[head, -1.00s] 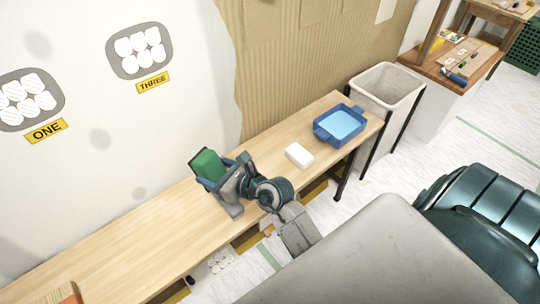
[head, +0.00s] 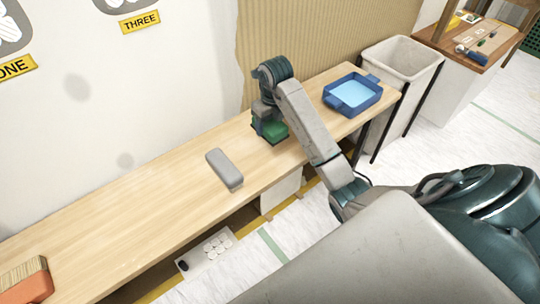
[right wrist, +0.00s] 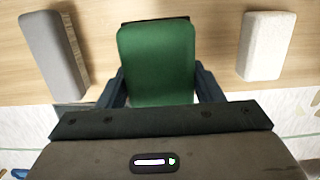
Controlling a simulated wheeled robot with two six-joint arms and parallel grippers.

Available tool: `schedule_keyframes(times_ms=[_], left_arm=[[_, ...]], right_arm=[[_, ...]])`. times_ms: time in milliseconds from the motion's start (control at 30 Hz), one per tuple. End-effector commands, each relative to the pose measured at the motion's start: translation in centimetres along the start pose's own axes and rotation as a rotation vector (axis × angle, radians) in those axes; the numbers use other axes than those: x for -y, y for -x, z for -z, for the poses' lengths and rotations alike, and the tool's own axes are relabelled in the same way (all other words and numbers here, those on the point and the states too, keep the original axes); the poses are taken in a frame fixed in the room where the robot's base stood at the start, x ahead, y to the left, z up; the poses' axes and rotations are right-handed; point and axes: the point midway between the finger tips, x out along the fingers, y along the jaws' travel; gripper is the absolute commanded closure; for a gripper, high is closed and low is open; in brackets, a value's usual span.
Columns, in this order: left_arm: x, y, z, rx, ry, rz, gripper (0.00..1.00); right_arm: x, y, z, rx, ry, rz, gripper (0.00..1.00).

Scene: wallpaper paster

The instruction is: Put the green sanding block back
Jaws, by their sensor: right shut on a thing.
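The green sanding block (head: 277,131) is held by my right gripper (head: 268,127), low over the wooden table. In the right wrist view the green block (right wrist: 157,62) fills the space between the two dark blue fingers of the gripper (right wrist: 161,85). A dark edge shows at its far end. I cannot tell whether the block touches the tabletop. A grey block (head: 224,169) lies to its left, and also shows in the right wrist view (right wrist: 54,52). A white block (right wrist: 267,46) lies to its right in that view; my arm hides it in the head view. My left gripper is out of view.
The long wooden table (head: 130,222) runs along the wall. A blue tray (head: 354,94) stands at its right end, beside a pale bin (head: 403,72). The tabletop between brush and grey block is bare.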

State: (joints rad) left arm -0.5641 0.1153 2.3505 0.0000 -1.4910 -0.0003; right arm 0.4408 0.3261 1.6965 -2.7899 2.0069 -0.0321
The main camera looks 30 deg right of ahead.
Motion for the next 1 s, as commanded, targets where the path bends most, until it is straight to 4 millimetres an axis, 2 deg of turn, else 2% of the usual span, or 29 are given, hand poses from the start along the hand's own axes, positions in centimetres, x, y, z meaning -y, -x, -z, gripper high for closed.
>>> schedule_keyframes(times_ms=[333, 567, 767, 933, 1000], left_arm=[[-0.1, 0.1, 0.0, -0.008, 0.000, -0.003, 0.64], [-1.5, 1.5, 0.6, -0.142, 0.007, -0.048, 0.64], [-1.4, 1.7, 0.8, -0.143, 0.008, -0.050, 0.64], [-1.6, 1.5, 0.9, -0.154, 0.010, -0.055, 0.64], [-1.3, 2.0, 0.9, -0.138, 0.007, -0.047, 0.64]], right_arm=[[0.1, -0.2, 0.1, -0.003, -0.004, -0.001, 0.64], [0.0, -3.3, 0.5, -0.003, -0.003, -0.001, 0.64], [0.0, -5.0, 0.7, -0.005, -0.002, -0.001, 0.64], [0.0, -7.6, 1.1, -0.007, -0.003, -0.003, 0.64], [0.0, -8.3, 1.1, -0.006, -0.003, -0.002, 0.64]])
